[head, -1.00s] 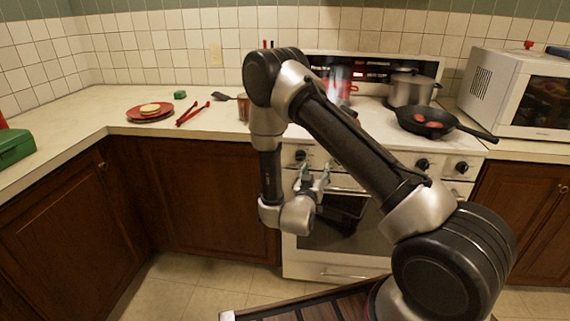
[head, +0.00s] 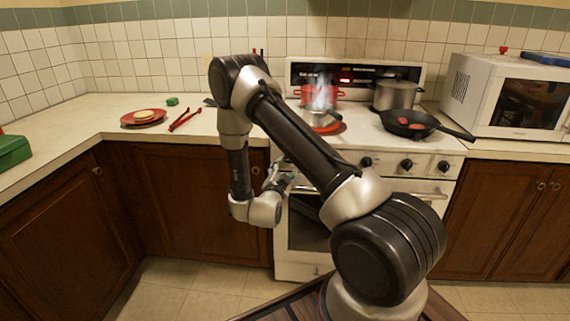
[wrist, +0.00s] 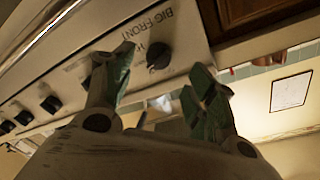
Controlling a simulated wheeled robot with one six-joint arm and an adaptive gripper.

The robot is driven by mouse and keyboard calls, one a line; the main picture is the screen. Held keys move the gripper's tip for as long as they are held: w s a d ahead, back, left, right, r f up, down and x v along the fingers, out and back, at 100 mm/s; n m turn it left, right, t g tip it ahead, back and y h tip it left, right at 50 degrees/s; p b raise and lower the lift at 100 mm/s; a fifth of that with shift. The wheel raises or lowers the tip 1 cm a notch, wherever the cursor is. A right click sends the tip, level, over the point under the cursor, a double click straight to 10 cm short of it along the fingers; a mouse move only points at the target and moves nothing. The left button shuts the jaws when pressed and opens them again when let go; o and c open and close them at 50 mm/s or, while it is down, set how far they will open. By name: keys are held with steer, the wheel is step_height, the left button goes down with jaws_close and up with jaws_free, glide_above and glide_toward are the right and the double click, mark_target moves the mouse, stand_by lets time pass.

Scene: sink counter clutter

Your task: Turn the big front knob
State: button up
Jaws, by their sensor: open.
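The big front knob (wrist: 158,55) is a dark round knob on the stove's white front panel, with the words "BIG FRONT" printed beside it in the wrist view. In the head view I cannot make it out behind my arm and gripper. My gripper (wrist: 163,78) is open and empty, with its green-tipped fingers spread. In the wrist view the knob appears between the fingertips and beyond them; I see no contact. In the head view my gripper (head: 284,177) is at the left front of the stove (head: 300,255).
Several other knobs (head: 406,164) line the panel. A steaming pan (head: 318,117) sits over a glowing front burner, with a red pot (head: 300,97) behind. A black skillet (head: 410,124) and steel pot (head: 398,95) stand at right. Wooden cabinets (head: 195,195) flank the stove.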

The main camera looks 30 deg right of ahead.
steer(key=x, duration=0.6)
steer(key=shift+w+d, duration=0.1)
steer(key=c, duration=1)
